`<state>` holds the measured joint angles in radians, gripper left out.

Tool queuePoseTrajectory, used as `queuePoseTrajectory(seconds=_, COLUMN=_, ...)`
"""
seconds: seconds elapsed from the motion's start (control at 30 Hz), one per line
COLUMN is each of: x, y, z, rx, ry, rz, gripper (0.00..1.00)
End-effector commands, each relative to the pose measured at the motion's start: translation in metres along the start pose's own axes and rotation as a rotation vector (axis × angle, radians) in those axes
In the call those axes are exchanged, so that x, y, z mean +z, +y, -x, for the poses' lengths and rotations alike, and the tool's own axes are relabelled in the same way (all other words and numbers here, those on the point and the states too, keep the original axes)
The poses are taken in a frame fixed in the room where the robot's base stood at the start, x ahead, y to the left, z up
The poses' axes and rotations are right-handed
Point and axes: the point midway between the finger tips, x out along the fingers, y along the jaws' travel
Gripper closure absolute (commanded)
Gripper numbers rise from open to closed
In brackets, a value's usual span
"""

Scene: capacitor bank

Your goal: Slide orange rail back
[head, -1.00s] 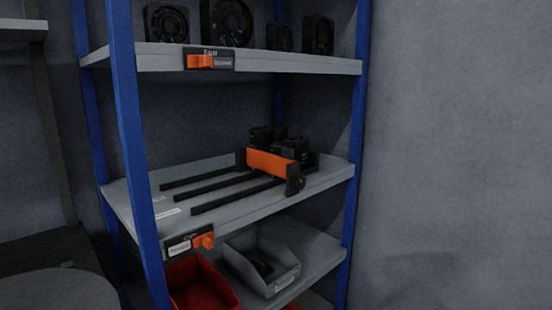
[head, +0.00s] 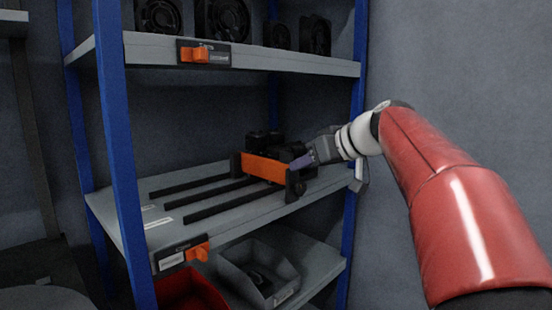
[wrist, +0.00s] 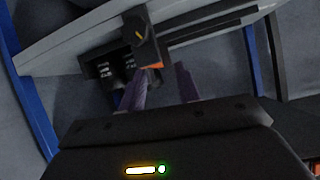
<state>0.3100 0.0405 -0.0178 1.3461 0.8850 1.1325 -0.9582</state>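The orange rail (head: 263,167) lies across the black parallel tracks (head: 205,190) on the middle shelf, with a black end block (head: 295,184) at its right end. Black components (head: 265,143) stand just behind it. My gripper (head: 305,161) is at the rail's right end in the head view; whether it touches there I cannot tell. In the wrist view the two purple fingers (wrist: 161,84) are apart, with a gap between them. Beyond them show the dark end block (wrist: 140,36) and a sliver of the orange rail (wrist: 154,66).
Blue uprights (head: 119,150) frame the shelving. The upper shelf (head: 270,58) holds several black fans and has an orange-marked label. Below are a grey bin (head: 283,293) and a red bin (head: 190,295). The tracks in front of the rail are bare.

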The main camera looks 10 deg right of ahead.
Motion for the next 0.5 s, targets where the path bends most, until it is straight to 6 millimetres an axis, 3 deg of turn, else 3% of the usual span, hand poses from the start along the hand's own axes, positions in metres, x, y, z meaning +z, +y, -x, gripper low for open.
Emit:
queuePoseTrajectory(seconds=0.03, x=-0.011, y=0.014, z=-0.003, rx=-0.009, ry=0.036, rz=0.031, gripper=0.67)
queuePoseTrajectory(seconds=0.17, x=-0.030, y=0.028, z=-0.002, rx=-0.025, ry=0.100, rz=0.092, gripper=0.67)
queuePoseTrajectory(seconds=0.33, x=-0.037, y=0.030, z=-0.013, rx=-0.033, ry=0.116, rz=0.111, gripper=0.67)
queuePoseTrajectory(seconds=0.5, x=-0.040, y=0.028, z=-0.040, rx=-0.034, ry=0.114, rz=0.109, gripper=0.67)
